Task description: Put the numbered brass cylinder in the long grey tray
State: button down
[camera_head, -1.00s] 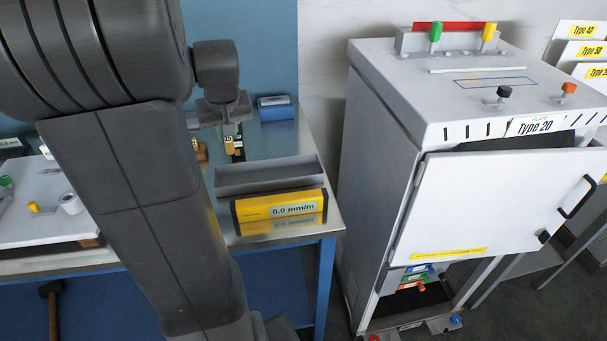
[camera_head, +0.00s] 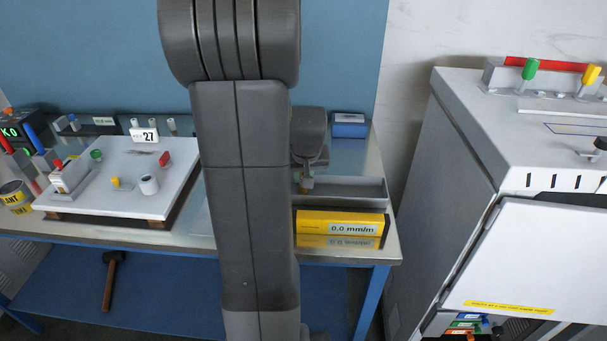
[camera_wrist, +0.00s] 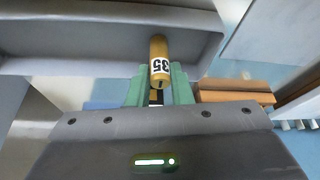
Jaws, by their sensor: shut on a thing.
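My gripper (camera_wrist: 160,88) is shut on the brass cylinder (camera_wrist: 159,50), which bears the number 35. The cylinder sticks out from between the green fingers in the wrist view. The long grey tray (camera_wrist: 90,68) fills the top of that view, and the cylinder's far end overlaps it. In the head view my gripper (camera_head: 306,184) is at the left part of the tray (camera_head: 355,190). My arm hides the tray's left end there. I cannot tell whether the cylinder is above the tray or within its walls.
A yellow box (camera_head: 338,222) marked 0.0 mm/m stands just in front of the tray. A blue block (camera_head: 349,130) sits behind it. A white board (camera_head: 125,180) with small parts lies left of my arm. A grey cabinet (camera_head: 465,130) stands right of the table.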

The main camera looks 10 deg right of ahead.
jog(key=shift+f, duration=0.1)
jog(key=c, duration=1.7)
grip_release()
jog(key=shift+f, duration=0.1)
jog(key=shift+c, duration=0.2)
jog(key=o, duration=0.4)
jog(key=shift+o, duration=0.2)
jog(key=shift+r, duration=0.35)
jog(key=v, duration=1.1)
jog(key=shift+r, duration=0.4)
jog(key=shift+s, duration=0.1)
